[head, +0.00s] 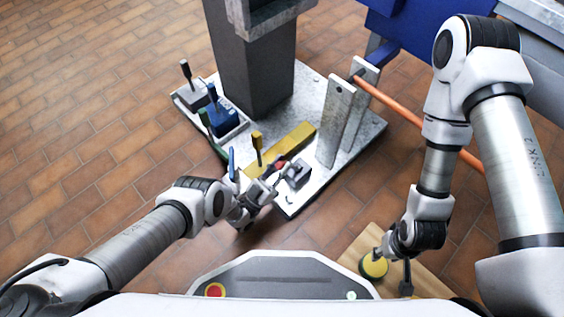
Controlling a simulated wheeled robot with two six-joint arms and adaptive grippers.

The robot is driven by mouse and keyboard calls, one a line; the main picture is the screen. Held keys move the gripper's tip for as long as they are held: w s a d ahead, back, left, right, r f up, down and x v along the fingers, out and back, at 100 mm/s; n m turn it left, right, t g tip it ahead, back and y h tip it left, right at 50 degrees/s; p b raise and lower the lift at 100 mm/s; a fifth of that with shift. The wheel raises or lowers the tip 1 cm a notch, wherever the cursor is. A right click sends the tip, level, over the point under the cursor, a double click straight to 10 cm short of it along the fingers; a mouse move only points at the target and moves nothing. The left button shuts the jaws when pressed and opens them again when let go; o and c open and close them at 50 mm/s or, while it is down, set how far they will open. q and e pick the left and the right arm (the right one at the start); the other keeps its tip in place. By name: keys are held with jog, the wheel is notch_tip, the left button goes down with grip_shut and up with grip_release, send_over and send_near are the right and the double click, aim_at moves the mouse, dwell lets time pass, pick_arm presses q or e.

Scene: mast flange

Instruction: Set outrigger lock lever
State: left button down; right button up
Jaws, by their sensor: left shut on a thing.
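My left gripper (275,182) is at the front corner of the pale metal base plate (345,150). It is shut on a small lever beside a grey block (297,173); the fingers hide most of the lever. A small red part (281,164) shows just behind the fingers. A yellow lever (257,148) stands upright by a yellow bar (292,143), and a blue lever (232,163) stands left of it. My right gripper (391,250) is low at the right, beside a yellow round piece (373,266); its fingers are too unclear to read.
A dark grey mast (252,75) rises from the plate. Black-handled levers on grey (194,92) and blue (222,112) blocks stand at the plate's left. Two upright plates (335,120) and an orange bar (420,122) lie right. A wooden board (352,257) is front right. Brick floor is clear left.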

pick_arm(q)
jog(key=c, duration=1)
grip_release()
jog(key=shift+o, duration=0.2)
